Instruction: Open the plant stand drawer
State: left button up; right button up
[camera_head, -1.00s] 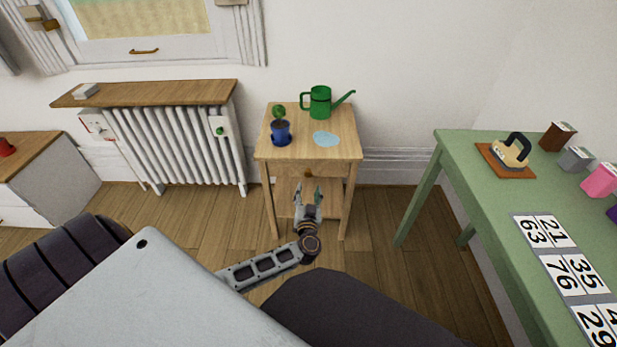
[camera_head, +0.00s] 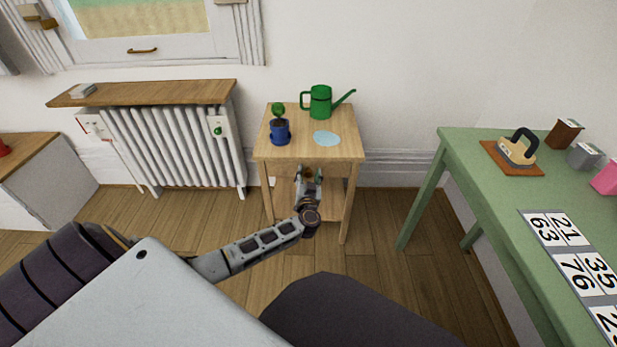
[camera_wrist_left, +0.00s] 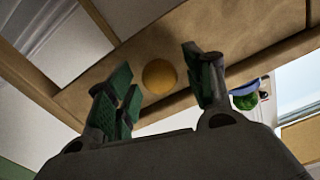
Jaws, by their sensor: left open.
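The wooden plant stand (camera_head: 349,153) stands against the wall, with its drawer front under the top. The round drawer knob (camera_wrist_left: 160,77) shows in the left wrist view, between the two green-padded fingers and beyond them. The drawer front (camera_wrist_left: 215,30) looks closed. My left gripper (camera_head: 309,176) is open in front of the drawer, its fingers to either side of the knob; in the left wrist view the gripper (camera_wrist_left: 160,90) shows a gap on both sides of the knob. My right gripper is not in view.
On the stand are a blue pot with a plant (camera_head: 279,130), a green watering can (camera_head: 320,102) and a pale blue patch (camera_head: 326,139). A radiator (camera_head: 168,145) stands left, a green table (camera_head: 470,165) right. Floor (camera_head: 375,225) between stand and table is clear.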

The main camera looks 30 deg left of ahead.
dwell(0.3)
pick_arm(q)
grip_shut()
dwell(0.4)
